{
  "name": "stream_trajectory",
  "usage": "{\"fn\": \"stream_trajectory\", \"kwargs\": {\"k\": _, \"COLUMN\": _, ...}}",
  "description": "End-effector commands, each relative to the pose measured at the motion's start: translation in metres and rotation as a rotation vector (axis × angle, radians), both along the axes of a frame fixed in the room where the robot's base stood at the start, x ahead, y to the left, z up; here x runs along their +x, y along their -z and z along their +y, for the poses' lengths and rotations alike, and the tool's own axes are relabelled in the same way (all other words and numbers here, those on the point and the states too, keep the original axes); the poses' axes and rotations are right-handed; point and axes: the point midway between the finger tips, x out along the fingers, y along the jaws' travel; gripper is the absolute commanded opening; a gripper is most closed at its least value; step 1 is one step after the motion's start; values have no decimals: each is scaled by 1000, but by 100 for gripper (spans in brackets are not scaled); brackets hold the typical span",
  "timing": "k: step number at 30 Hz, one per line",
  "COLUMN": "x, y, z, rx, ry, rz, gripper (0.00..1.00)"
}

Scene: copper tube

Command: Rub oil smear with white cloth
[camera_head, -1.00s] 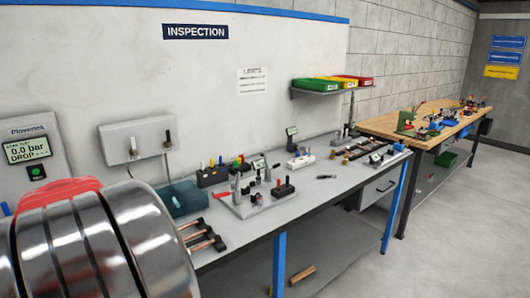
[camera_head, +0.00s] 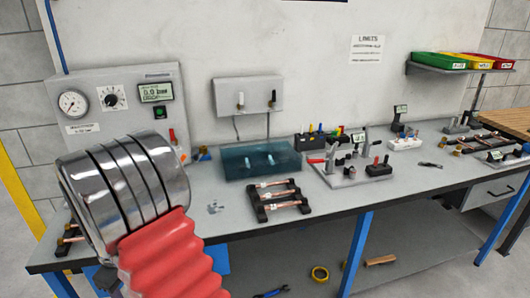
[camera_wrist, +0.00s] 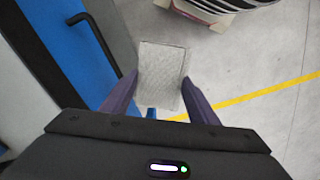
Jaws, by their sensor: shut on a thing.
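A white cloth (camera_wrist: 163,70) hangs between the two fingers of my gripper (camera_wrist: 157,88) in the wrist view. The gripper is shut on it, and the cloth is held above a grey floor. A small, dark, patchy mark (camera_head: 215,207) lies on the grey bench top in the head view, left of a black rack with copper tubes; it looks like the oil smear. The gripper and the cloth are not visible in the head view, where only my arm shows at left.
The bench (camera_head: 330,208) holds a teal water tank (camera_head: 256,166), a copper tube rack (camera_head: 279,203) and a clamp fixture (camera_head: 347,175). A gauge panel (camera_head: 118,108) stands at its left. In the wrist view, a blue panel (camera_wrist: 55,50) with a black handle is close at left.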

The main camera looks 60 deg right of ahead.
Motion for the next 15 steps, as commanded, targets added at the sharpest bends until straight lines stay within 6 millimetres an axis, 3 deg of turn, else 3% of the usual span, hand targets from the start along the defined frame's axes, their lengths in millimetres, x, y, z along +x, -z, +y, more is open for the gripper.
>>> {"fn": "stream_trajectory", "kwargs": {"k": 3, "x": 15, "y": 28, "z": 40, "rx": 1, "ry": 53, "rz": 4, "gripper": 36}}
{"fn": "stream_trajectory", "kwargs": {"k": 9, "x": 30, "y": 69, "z": 99, "rx": -1, "ry": 154, "rz": 3, "gripper": 36}}
{"fn": "stream_trajectory", "kwargs": {"k": 15, "x": 34, "y": 88, "z": 127, "rx": 0, "ry": 210, "rz": -1, "gripper": 36}}
